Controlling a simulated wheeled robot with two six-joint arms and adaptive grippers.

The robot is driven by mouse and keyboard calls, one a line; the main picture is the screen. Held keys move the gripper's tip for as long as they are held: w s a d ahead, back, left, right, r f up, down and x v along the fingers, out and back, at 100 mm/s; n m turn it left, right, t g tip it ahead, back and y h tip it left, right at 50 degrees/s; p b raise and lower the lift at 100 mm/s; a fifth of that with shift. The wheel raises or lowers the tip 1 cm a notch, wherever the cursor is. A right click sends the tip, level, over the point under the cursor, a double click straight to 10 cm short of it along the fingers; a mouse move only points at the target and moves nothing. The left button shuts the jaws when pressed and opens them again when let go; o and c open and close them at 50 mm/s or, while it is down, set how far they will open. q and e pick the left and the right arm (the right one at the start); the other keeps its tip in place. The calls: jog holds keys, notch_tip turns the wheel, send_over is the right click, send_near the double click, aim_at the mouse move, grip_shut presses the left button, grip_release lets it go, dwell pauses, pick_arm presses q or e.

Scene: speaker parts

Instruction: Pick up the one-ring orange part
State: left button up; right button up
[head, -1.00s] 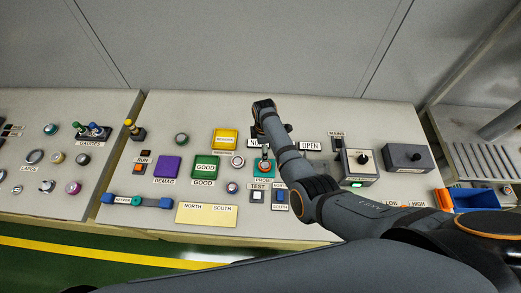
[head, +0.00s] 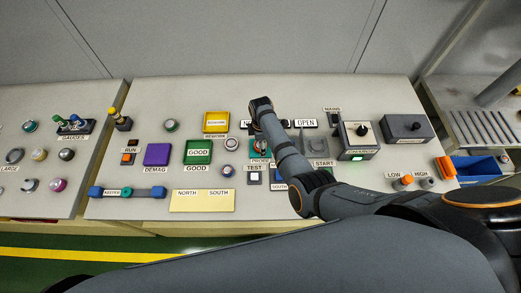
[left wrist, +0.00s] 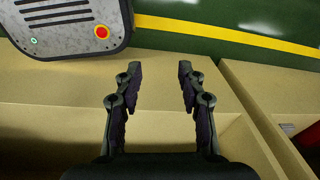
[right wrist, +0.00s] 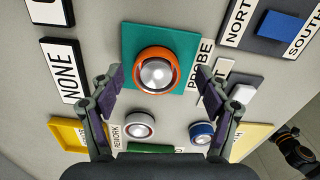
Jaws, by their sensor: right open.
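The orange part (right wrist: 167,55) is a round piece with one orange ring around a silver dome. It sits on a teal pad (right wrist: 130,40) beside the PROBE label in the right wrist view. In the head view it is mostly hidden by my right arm. My right gripper (right wrist: 157,80) is open over the pad, its fingers apart on either side of the orange part's near edge. I cannot tell whether they touch it. My left gripper (left wrist: 158,75) is open and empty, above a beige bench edge; it does not show in the head view.
Near the right gripper are a silver-domed part (right wrist: 140,126) and a blue-ringed part (right wrist: 202,132). A yellow tray (head: 216,121), green pad (head: 198,152) and purple pad (head: 157,154) lie left of my arm. A charger box (head: 358,140) stands to its right.

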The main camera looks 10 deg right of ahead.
jog(key=shift+w+a+f, duration=0.15)
jog(key=shift+a+f, duration=0.05)
jog(key=shift+f, duration=0.3)
jog(key=shift+w+a, duration=0.1)
jog(key=shift+w, duration=0.05)
jog(key=shift+s+d+r, duration=0.2)
jog(key=shift+d, duration=0.05)
jog(key=c, duration=1)
jog(key=shift+a, duration=0.1)
jog(key=c, duration=0.5)
pick_arm(q)
jog(key=shift+w+a+f, duration=0.25)
jog(key=shift+w, duration=0.25)
pick_arm(e)
grip_shut()
